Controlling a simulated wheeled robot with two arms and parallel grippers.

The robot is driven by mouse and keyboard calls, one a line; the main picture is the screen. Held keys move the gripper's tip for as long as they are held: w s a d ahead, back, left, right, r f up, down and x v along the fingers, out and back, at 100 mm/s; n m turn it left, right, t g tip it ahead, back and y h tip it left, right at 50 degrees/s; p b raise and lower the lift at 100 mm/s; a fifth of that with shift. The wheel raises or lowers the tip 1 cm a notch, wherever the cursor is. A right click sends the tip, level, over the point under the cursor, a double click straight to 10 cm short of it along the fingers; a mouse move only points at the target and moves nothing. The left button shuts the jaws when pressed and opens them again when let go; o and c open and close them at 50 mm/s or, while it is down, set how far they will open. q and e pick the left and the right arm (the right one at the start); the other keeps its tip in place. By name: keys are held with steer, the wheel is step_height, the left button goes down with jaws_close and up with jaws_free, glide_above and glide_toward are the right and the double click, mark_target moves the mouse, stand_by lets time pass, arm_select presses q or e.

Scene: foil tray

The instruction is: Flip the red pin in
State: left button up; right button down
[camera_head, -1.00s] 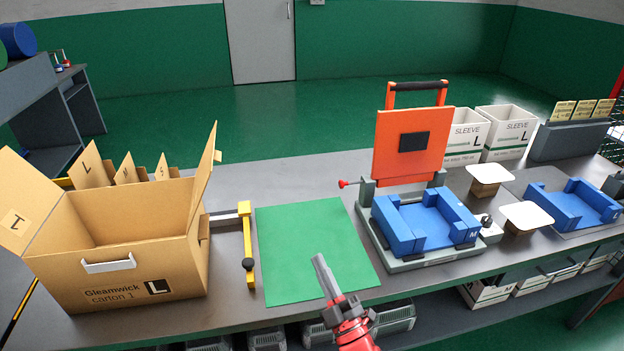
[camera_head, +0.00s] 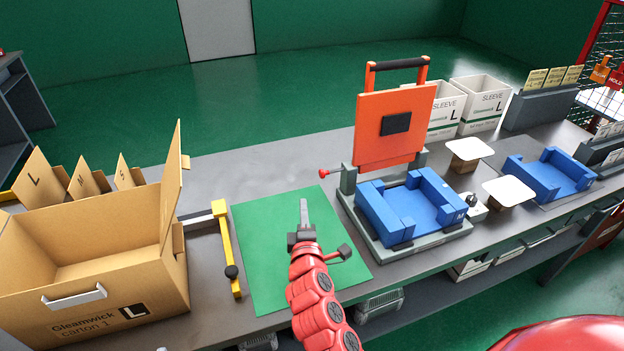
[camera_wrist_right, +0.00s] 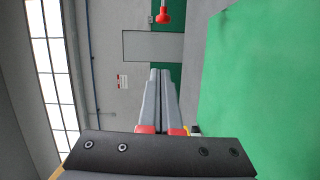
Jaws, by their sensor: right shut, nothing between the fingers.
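The red pin (camera_head: 324,174) has a round red knob on a thin rod. It sticks out to the left from the grey base of the orange-lidded press (camera_head: 392,165), near the hinge. In the right wrist view a red knob (camera_wrist_right: 165,14) shows at the top edge, beyond the fingertips. My right gripper (camera_head: 304,203) is shut and empty above the green mat (camera_head: 262,255), to the lower left of the pin and apart from it. Its closed fingers (camera_wrist_right: 160,75) also show in the wrist view. My left gripper is out of view.
The orange lid stands raised behind a blue cradle (camera_head: 376,218). A yellow stop bar (camera_head: 227,250) and an open carton (camera_head: 160,290) stand left of the mat. White-topped blocks (camera_head: 508,192) and a second blue cradle (camera_head: 545,175) are to the right. Bare table lies behind the mat.

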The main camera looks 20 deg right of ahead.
mark_target(327, 174)
steer(key=shift+w, duration=0.1)
steer(key=w+d+p, duration=0.4)
steer(key=w+d, duration=0.2)
steer(key=w, duration=0.3)
steer(key=shift+w+d+f, duration=0.2)
steer(key=shift+w, duration=0.1)
steer(key=d+p, duration=0.1)
steer(key=d, duration=0.2)
steer(key=shift+d, duration=0.3)
steer(key=shift+w+a, duration=0.1)
